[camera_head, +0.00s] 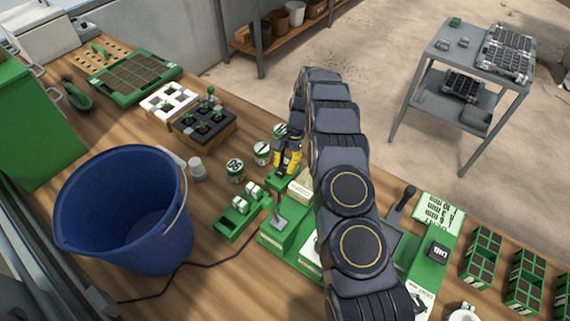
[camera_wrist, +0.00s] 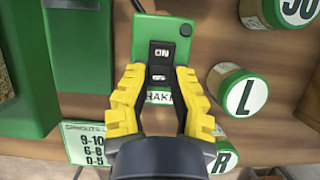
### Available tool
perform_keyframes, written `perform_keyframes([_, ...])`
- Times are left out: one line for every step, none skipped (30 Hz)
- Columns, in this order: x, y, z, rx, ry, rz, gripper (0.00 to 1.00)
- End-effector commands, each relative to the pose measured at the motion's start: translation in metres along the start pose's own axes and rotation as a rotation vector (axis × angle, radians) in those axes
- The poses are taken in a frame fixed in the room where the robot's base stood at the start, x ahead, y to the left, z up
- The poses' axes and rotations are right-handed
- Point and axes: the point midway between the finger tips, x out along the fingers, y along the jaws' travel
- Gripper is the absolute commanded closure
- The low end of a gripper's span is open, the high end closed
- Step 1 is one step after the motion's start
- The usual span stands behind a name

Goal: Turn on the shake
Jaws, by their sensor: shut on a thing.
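The shake switch (camera_wrist: 161,52) is a black rocker on a small green box (camera_wrist: 185,30). It lies between my fingers in the wrist view, with "ON" on its far end, seen upside down. A white label (camera_wrist: 160,97) behind it reads "HAK", its ends covered by my fingers. My gripper (camera_wrist: 161,75) has yellow padded fingers, one on each side of the switch box, shut on it. In the head view my gripper (camera_head: 287,160) points down at the bench beside the green machine (camera_head: 278,235); the switch is too small to read there.
Round green-lidded pots, marked "L" (camera_wrist: 244,94) and "R" (camera_wrist: 222,160), stand close to the right finger in the wrist view. A blue bucket (camera_head: 120,210) stands at the left of the bench. Seedling trays (camera_head: 205,125) lie behind my gripper. Green planters (camera_head: 482,257) stand at the right.

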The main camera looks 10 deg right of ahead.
Motion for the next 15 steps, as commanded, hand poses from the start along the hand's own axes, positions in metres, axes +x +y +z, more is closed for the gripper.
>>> perform_keyframes([0.0026, 0.0002, 0.0005, -0.001, 0.008, 0.004, 1.0])
perform_keyframes([0.0025, 0.0002, 0.0009, -0.001, 0.016, 0.004, 1.0])
perform_keyframes([0.0024, 0.0, 0.0011, -0.001, 0.031, 0.004, 1.0])
perform_keyframes([0.0024, -0.0003, 0.0011, -0.001, 0.046, 0.002, 1.0])
perform_keyframes([0.0028, 0.0001, 0.0018, -0.001, 0.059, 0.004, 1.0])
perform_keyframes([0.0032, 0.0009, 0.0029, 0.0, 0.079, 0.007, 1.0])
perform_keyframes([0.0025, 0.0003, 0.0028, -0.001, 0.1, 0.004, 1.0])
perform_keyframes([0.0019, 0.0, 0.0033, -0.003, 0.118, 0.004, 1.0])
perform_keyframes([0.0021, 0.0005, 0.004, -0.003, 0.142, 0.006, 1.0])
perform_keyframes([0.0027, 0.0006, 0.0044, -0.003, 0.16, 0.006, 1.0])
perform_keyframes([0.0029, 0.0008, 0.005, -0.003, 0.176, 0.007, 1.0])
perform_keyframes([0.0026, 0.0006, 0.0047, -0.003, 0.201, 0.006, 1.0])
perform_keyframes([0.0027, 0.0007, 0.005, -0.003, 0.217, 0.006, 1.0])
perform_keyframes([0.0029, 0.0011, 0.0059, -0.002, 0.229, 0.007, 1.0])
perform_keyframes([0.0026, 0.0008, 0.006, -0.002, 0.247, 0.006, 1.0])
